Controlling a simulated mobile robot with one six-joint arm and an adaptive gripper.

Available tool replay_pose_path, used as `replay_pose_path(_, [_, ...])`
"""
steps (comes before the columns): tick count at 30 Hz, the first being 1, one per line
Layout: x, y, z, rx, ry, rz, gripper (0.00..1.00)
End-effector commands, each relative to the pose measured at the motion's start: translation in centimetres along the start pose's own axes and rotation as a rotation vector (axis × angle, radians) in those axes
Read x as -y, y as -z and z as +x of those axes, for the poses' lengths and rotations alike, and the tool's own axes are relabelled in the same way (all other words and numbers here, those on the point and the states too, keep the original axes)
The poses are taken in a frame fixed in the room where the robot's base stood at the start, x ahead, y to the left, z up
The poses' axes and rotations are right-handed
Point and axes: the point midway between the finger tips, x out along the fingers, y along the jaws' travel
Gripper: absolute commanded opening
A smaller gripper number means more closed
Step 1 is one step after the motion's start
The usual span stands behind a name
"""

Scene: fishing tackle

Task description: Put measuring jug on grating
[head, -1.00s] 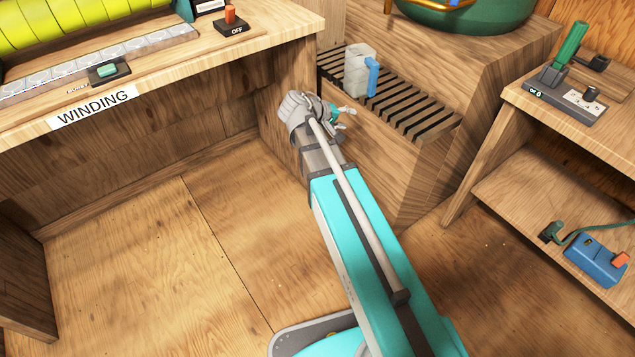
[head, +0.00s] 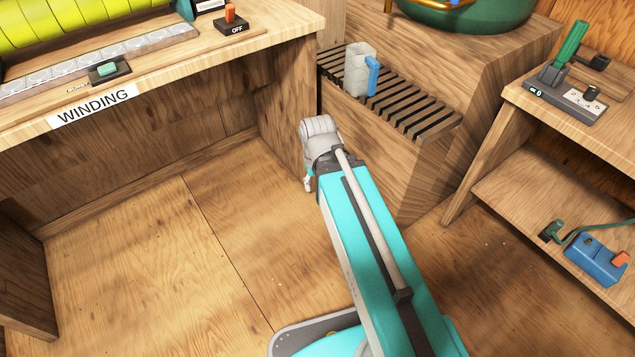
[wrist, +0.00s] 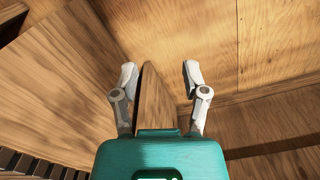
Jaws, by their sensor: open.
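The measuring jug (head: 355,72) is a translucent grey-white vessel with a blue handle. In the head view it stands upright on the dark slatted grating (head: 415,112), toward its back left end. My gripper (wrist: 158,78) shows in the wrist view with its two grey fingers spread apart and nothing between them. In the head view my wrist is below and left of the grating, apart from the jug, and the fingers are mostly hidden. The grating's slats (wrist: 40,168) also show at the lower left of the wrist view. The jug is not in the wrist view.
The winding bench (head: 180,65) with an off switch (head: 231,20) is at the left. A green round tub (head: 465,15) stands behind the grating. A shelf unit (head: 500,160) at the right holds a blue device (head: 594,262). The floor at the lower left is clear.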

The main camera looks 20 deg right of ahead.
Motion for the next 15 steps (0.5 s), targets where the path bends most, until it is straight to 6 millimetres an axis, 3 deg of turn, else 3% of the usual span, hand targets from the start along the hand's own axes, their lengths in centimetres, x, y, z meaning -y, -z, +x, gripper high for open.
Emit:
replay_pose_path(5, [0.0, 0.0, 0.0, 0.0, -0.001, 0.0, 0.58])
replay_pose_path(12, [-0.4, 0.6, 0.4, -0.004, -0.035, -0.038, 0.14])
replay_pose_path(15, [-1.0, 1.4, 0.8, -0.006, -0.089, -0.099, 0.0])
